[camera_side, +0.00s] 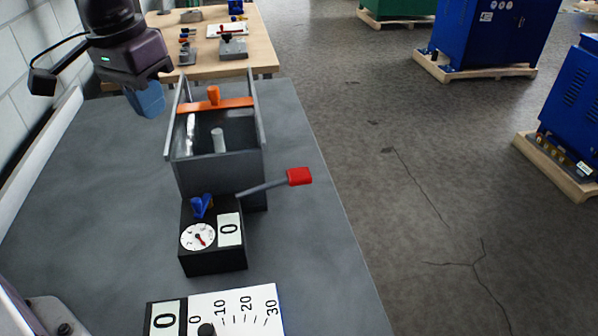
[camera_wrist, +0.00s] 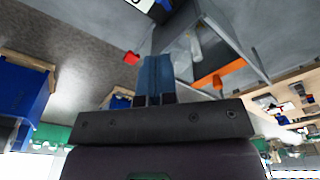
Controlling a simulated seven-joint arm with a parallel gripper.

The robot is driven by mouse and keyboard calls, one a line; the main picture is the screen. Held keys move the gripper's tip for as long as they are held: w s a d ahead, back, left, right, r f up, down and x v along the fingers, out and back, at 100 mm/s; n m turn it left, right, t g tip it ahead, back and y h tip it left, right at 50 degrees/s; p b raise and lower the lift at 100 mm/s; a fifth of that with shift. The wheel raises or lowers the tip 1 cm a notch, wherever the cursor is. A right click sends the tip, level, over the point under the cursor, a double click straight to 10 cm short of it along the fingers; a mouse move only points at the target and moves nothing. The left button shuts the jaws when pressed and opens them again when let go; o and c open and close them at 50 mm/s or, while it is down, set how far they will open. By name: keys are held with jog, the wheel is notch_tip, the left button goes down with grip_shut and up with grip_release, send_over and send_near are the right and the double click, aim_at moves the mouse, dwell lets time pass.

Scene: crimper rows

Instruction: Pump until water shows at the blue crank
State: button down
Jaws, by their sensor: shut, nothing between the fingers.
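A grey open-topped tank (camera_side: 222,180) stands on the dark table, with an orange crossbar and knob (camera_side: 214,101) across its top. A black box (camera_side: 214,262) is joined to its near side. On the box sit a small blue crank (camera_side: 201,206), a white dial with a red needle (camera_side: 198,237) and a card reading 0 (camera_side: 229,229). A lever with a red grip (camera_side: 299,176) sticks out to the right; the grip also shows in the wrist view (camera_wrist: 131,57). My gripper (camera_side: 152,112), with blue fingers, is shut and empty, above and left of the tank, apart from it.
A white scale card (camera_side: 240,308) marked 0 to 30 lies at the front beside another 0 card. A wooden bench (camera_side: 258,55) with tools stands behind. The table left of the tank is clear. Blue machines (camera_side: 490,32) stand on pallets at right.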

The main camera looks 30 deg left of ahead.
jog(key=w+d+f+n+g, duration=0.1)
jog(key=w+d+f, duration=0.1)
jog(key=w, duration=0.2)
jog(key=w+d+f+n, duration=0.1)
jog(key=w+d+f, duration=0.1)
jog(key=w+f, duration=0.15)
jog(key=n+g, duration=0.1)
jog(key=n, duration=0.4)
send_over(298, 172)
jog(key=s+a, duration=0.2)
jog(key=s, duration=0.1)
jog(key=f, duration=0.7)
jog(key=shift+w+a+f, duration=0.15)
jog(key=shift+w+f, duration=0.05)
jog(key=shift+w+d+f+n+h, duration=0.15)
jog(key=shift+w+d+n, duration=0.15)
jog(key=shift+w+n, duration=0.3)
jog(key=shift+w+d+r+n+h, duration=0.15)
jog(key=shift+w+d+n, duration=0.1)
jog(key=shift+w+n, duration=0.35)
jog(key=shift+w+d+r+n, duration=0.1)
jog(key=shift+w+r+n, duration=0.35)
jog(key=shift+r, duration=0.25)
jog(key=shift+r+n, duration=0.35)
jog(key=shift+n, duration=0.3)
jog(key=shift+s+n, duration=0.1)
jog(key=shift+n, duration=0.4)
